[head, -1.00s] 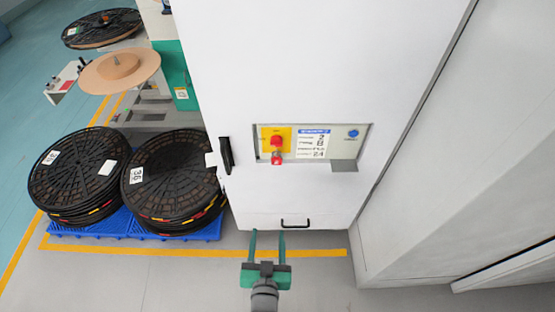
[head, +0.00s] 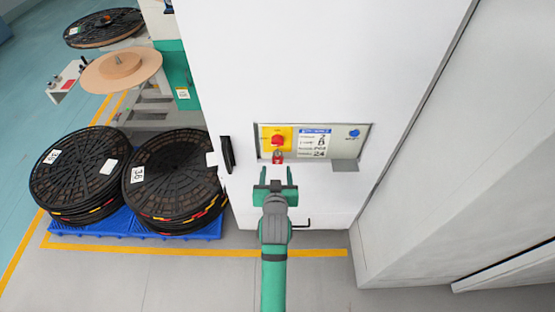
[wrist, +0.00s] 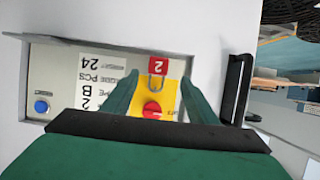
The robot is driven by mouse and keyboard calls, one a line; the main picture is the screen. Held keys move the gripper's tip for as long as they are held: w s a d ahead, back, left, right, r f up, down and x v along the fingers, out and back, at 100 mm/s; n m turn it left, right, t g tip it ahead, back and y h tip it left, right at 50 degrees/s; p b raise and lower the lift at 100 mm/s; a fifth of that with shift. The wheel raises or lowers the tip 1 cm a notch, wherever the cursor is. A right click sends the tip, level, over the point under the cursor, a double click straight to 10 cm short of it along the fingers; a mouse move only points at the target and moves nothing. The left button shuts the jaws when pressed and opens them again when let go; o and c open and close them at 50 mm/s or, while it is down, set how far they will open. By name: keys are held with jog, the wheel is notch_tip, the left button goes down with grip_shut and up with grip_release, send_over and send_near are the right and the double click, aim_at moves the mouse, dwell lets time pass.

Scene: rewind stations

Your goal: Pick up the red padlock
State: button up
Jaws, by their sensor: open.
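The red padlock (head: 277,157) hangs just below the red knob (head: 278,140) on the yellow plate of the white cabinet's panel. In the wrist view, which shows the panel upside down, the padlock (wrist: 158,66) has a red body marked 2 and a grey shackle at the yellow plate (wrist: 150,94). My gripper (head: 276,172) is open and empty, just below the padlock in the head view. In the wrist view the two green fingers (wrist: 157,88) stand apart on either side of the plate, with the padlock between them in the picture. The fingers do not visibly touch it.
The panel also holds a label (head: 313,143) and a blue button (head: 354,133), with a small ledge below. A black handle (head: 227,154) sticks out left of the panel. Black reels (head: 175,180) are stacked on a blue pallet (head: 130,226) at left.

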aim_at(278, 161)
jog(key=shift+x, duration=3.5)
jog(key=shift+d, duration=0.1)
jog(key=c, duration=1.3)
jog(key=shift+o, duration=0.2)
jog(key=shift+d, duration=0.1)
jog(key=shift+s, duration=0.1)
